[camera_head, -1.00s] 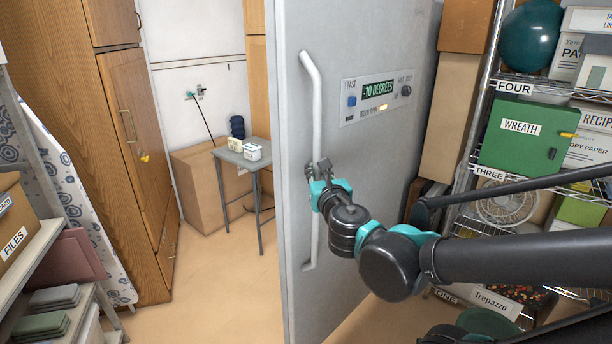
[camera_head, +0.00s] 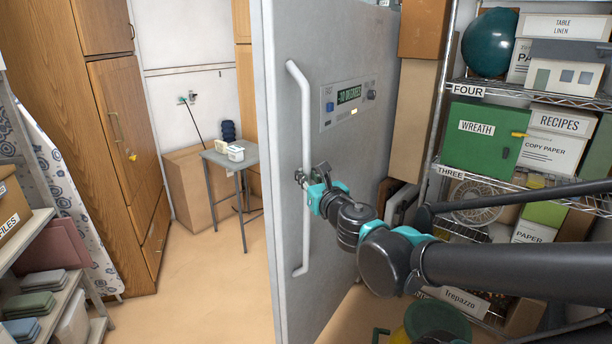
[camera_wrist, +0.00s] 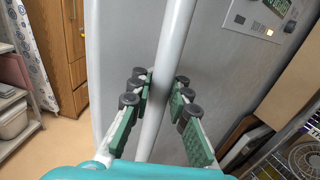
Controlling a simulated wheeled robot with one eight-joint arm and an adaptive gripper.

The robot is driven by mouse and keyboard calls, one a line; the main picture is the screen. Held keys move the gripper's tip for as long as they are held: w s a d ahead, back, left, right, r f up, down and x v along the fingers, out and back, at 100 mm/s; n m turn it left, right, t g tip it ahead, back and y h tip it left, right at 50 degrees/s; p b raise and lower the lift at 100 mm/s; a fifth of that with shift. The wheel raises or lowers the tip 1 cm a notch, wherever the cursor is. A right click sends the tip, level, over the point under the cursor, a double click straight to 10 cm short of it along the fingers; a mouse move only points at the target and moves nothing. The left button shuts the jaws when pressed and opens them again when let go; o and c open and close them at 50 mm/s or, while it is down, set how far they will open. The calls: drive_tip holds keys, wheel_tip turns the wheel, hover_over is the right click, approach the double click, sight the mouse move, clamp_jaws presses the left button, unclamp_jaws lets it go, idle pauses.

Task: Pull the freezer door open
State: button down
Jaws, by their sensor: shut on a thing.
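The grey freezer door (camera_head: 345,220) stands in the middle of the head view, its face turned at a slant and its left edge clear of anything beside it. A long white vertical handle (camera_head: 305,245) runs along its left side. A control panel with a lit display (camera_head: 348,98) is on its upper part. My gripper (camera_head: 308,178) is shut on the middle of the handle. In the wrist view, the green finger pads of my gripper (camera_wrist: 161,85) lie on both sides of the handle (camera_wrist: 174,45). The freezer's inside is hidden.
Wire shelves with a green wreath box (camera_head: 483,139) and other boxes stand right of the door. A small grey table (camera_head: 236,160) and a wooden cabinet (camera_head: 125,110) stand behind on the left. Bare floor (camera_head: 215,285) lies left of the door.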

drive_tip(key=shift+s+f, duration=0.1)
drive_tip(key=shift+s, duration=0.15)
drive_tip(key=c, duration=1.6)
unclamp_jaws()
drive_tip(key=shift+s+a, duration=0.1)
drive_tip(key=shift+c, duration=0.2)
drive_tip(key=shift+o, duration=1.1)
drive_tip(key=v, duration=0.7)
drive_tip(key=shift+s+d, duration=0.15)
drive_tip(key=shift+d, duration=0.1)
